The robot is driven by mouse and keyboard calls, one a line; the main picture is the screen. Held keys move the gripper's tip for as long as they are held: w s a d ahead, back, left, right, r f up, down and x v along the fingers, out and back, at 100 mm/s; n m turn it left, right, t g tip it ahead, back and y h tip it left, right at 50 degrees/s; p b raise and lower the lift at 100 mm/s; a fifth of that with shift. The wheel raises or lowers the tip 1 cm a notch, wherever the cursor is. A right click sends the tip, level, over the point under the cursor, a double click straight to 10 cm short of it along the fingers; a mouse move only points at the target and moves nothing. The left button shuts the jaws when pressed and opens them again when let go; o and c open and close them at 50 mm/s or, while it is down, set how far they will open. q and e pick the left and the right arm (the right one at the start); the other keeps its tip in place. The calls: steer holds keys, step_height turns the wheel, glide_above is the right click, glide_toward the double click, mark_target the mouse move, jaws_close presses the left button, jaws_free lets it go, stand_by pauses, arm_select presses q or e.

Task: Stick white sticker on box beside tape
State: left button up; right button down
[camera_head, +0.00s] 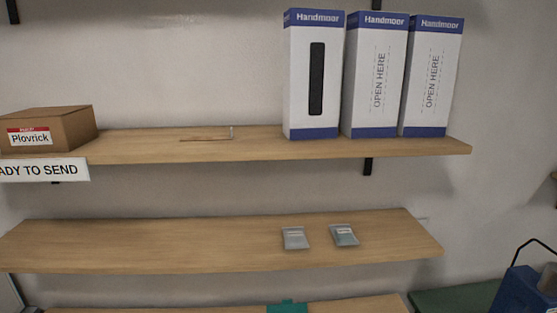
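A brown cardboard box (75,128) sits at the left end of the upper shelf. Its front carries a red and white label (29,136) reading "Plovrick". I see no loose white sticker and nothing that I can clearly tell is tape. Three tall white and blue Handmoor boxes stand on the right of the upper shelf: a left one (298,85) with a dark slot, a middle one (358,80) and a right one (447,80), both marked "OPEN HERE". Neither of my grippers is in view.
A sign reading "ADY TO SEND" (45,170), cut off at the left, hangs on the upper shelf edge (240,149). Two small grey packets (295,238) (344,235) lie on the middle shelf (150,245), otherwise clear. A teal object (287,308) and blue container (520,295) show below.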

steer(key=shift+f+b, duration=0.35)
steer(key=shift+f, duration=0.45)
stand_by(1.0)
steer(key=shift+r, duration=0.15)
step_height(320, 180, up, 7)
steer(key=p, duration=0.8)
stand_by(0.3)
